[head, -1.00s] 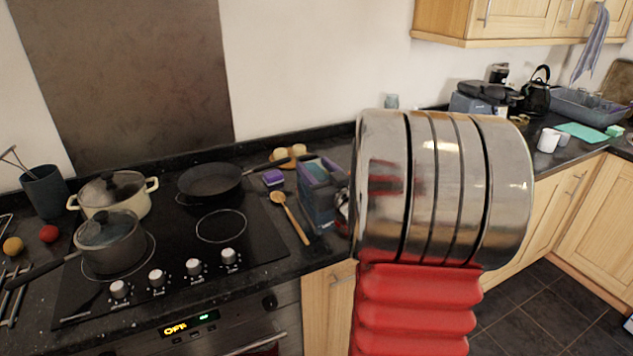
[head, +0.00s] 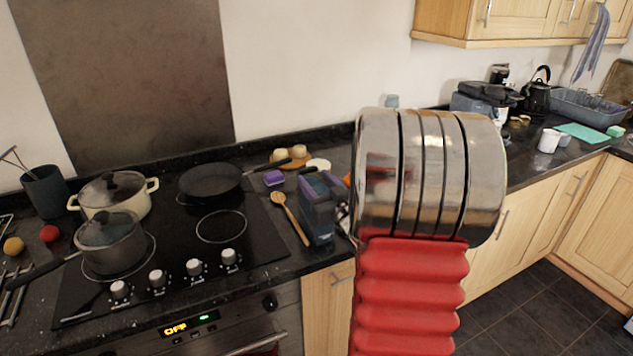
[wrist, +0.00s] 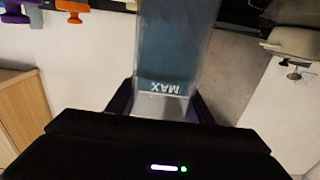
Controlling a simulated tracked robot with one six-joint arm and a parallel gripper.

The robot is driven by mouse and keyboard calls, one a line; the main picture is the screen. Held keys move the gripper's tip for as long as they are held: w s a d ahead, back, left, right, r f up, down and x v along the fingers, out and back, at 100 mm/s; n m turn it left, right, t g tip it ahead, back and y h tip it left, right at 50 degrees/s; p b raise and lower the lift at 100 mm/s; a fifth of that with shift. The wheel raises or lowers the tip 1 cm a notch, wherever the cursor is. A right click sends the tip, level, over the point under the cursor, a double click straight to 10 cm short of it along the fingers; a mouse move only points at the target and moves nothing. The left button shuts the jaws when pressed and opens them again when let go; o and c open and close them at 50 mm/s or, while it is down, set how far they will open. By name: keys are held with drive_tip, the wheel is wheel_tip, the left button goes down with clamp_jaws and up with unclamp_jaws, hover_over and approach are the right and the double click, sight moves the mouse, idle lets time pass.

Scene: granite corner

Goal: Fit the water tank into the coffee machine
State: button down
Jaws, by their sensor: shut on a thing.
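The water tank (wrist: 172,48) is a clear box with a teal tint and a MAX mark that reads upside down in the wrist view. My gripper (wrist: 163,105) is shut on it, with a dark finger on each side near the mark. The tank's far end runs out of the wrist picture. In the head view my silver and red arm hides most of this area. A dark blue-grey shape shows just left of the arm, over the counter; I cannot tell how much of it is gripper or tank. I cannot make out the coffee machine for certain.
A hob with a cream pot (head: 116,196), a grey saucepan (head: 107,245) and a black frying pan (head: 210,181) lies left. A wooden spoon (head: 290,218) and a purple item (head: 273,178) lie nearby. A kettle (head: 537,96) and a white mug (head: 548,140) stand right.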

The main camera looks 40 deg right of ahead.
drive_tip(key=c, duration=0.9)
unclamp_jaws()
drive_tip(key=shift+f, duration=0.1)
